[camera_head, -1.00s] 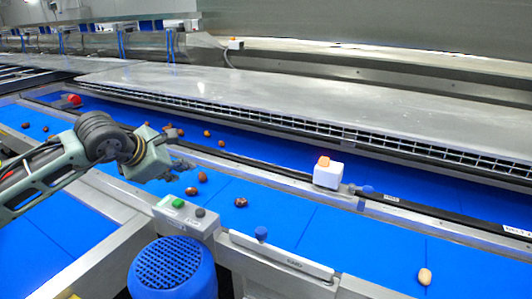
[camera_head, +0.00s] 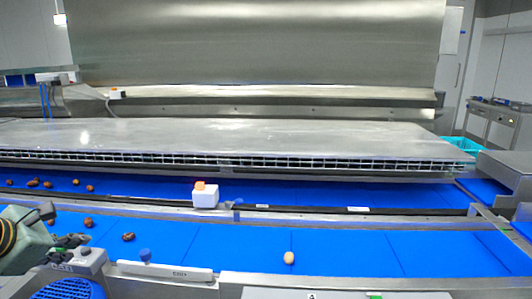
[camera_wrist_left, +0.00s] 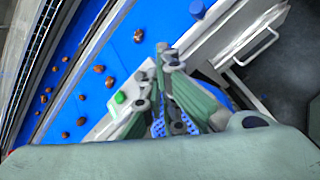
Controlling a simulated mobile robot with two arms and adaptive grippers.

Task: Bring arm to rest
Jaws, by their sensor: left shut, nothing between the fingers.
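My left gripper (camera_head: 72,240) is at the left edge of the head view, over the near rail of the blue belt, beside the button box (camera_head: 78,262). In the left wrist view its fingers (camera_wrist_left: 165,62) are shut with nothing between them. Brown dates lie on the belts; one date (camera_head: 128,237) is just right of the gripper and a paler one (camera_head: 289,258) lies farther right on the near belt. My right gripper is not in view.
Two blue belts run across, the near belt (camera_head: 345,250) and the far belt (camera_head: 310,190), with a white box (camera_head: 205,197) with an orange top on the rail between them. A steel cover (camera_head: 230,135) stands behind. A blue perforated cap (camera_head: 70,290) is at the lower left.

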